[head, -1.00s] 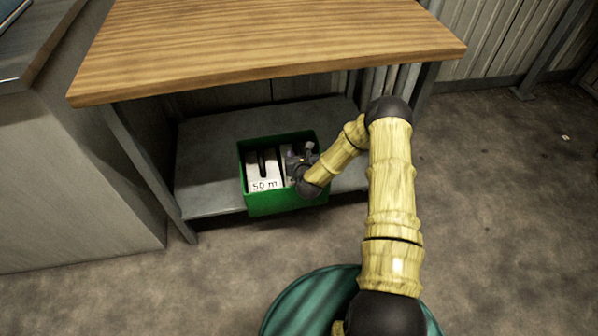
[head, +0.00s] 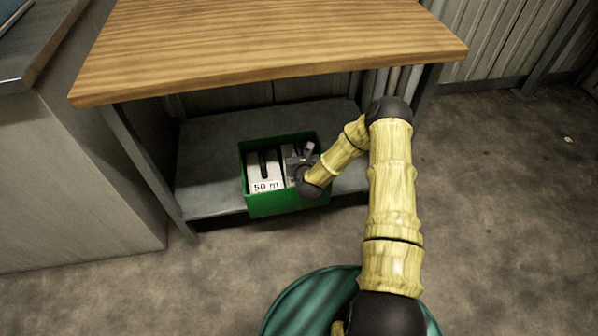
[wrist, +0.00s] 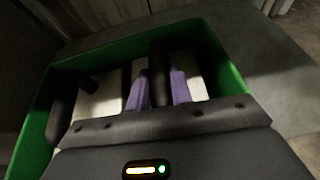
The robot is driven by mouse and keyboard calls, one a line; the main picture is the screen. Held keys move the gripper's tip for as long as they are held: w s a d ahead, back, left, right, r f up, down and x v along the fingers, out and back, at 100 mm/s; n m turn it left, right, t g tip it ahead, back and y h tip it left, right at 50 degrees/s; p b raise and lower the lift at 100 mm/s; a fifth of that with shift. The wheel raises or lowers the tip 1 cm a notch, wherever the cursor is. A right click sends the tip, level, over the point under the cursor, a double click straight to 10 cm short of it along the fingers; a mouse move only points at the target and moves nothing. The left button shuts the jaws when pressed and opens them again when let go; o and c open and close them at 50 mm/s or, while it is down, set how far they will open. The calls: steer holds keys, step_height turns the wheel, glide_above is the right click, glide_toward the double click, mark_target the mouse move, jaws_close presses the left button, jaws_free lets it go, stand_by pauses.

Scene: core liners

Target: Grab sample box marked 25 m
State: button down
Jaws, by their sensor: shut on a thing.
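A green crate (head: 283,203) stands on the low shelf and holds two white sample boxes side by side. The left box (head: 264,174) has a dark handle on top and reads "50 m". The right box (wrist: 190,78) is largely behind my gripper (head: 300,162) in the head view, and its label is hidden. In the wrist view my gripper (wrist: 161,94) has its purple fingers on both sides of the right box's black handle (wrist: 158,62), shut on it. The right box is still inside the crate.
The wooden tabletop (head: 270,45) overhangs the grey shelf (head: 215,150) and crate. A table leg (head: 150,170) stands left of the crate, beside a grey cabinet (head: 70,190). Free floor lies in front and to the right.

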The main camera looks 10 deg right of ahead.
steer(key=shift+d, duration=0.1)
steer(key=shift+s+d, duration=0.1)
steer(key=shift+d, duration=0.05)
steer(key=shift+s+a, duration=0.1)
steer(key=shift+a, duration=0.2)
steer(key=shift+d, duration=0.15)
steer(key=shift+r, duration=0.1)
